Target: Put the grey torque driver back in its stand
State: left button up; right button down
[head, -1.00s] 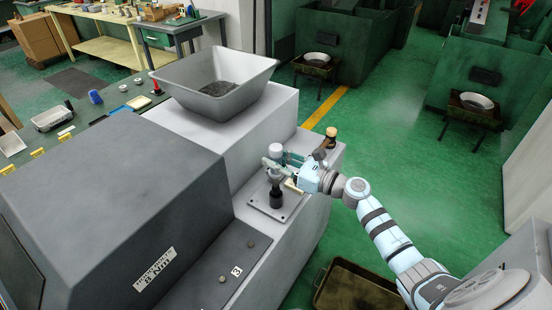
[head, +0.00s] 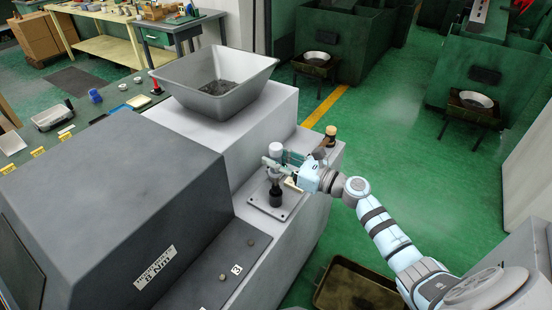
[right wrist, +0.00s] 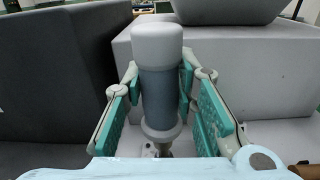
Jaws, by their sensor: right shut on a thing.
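The grey torque driver (right wrist: 158,95) has a pale rounded cap and a light collar in the right wrist view. Its cap and handle also show in the head view (head: 275,149). My right gripper (right wrist: 160,80) is shut on its handle, one teal finger on each side, and the driver looks upright. The stand (head: 292,206) is a light square plate on the machine's ledge, with a dark upright part (head: 276,194) directly below the driver. The fingers partly hide the driver's lower end, so I cannot tell whether it is seated. My left gripper is out of view.
A grey hopper (head: 214,82) stands on the machine behind the stand, and a big dark housing (head: 120,205) is at the left. A small dark item with a tan top (head: 331,133) stands on the ledge beyond my gripper. A tray (head: 355,287) lies on the floor below.

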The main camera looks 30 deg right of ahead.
aim_at(276, 174)
jog(key=shift+f+b, duration=2.5)
jog(key=shift+f, duration=0.2)
jog(key=c, duration=1.2)
grip_release()
jog(key=v, duration=1.2)
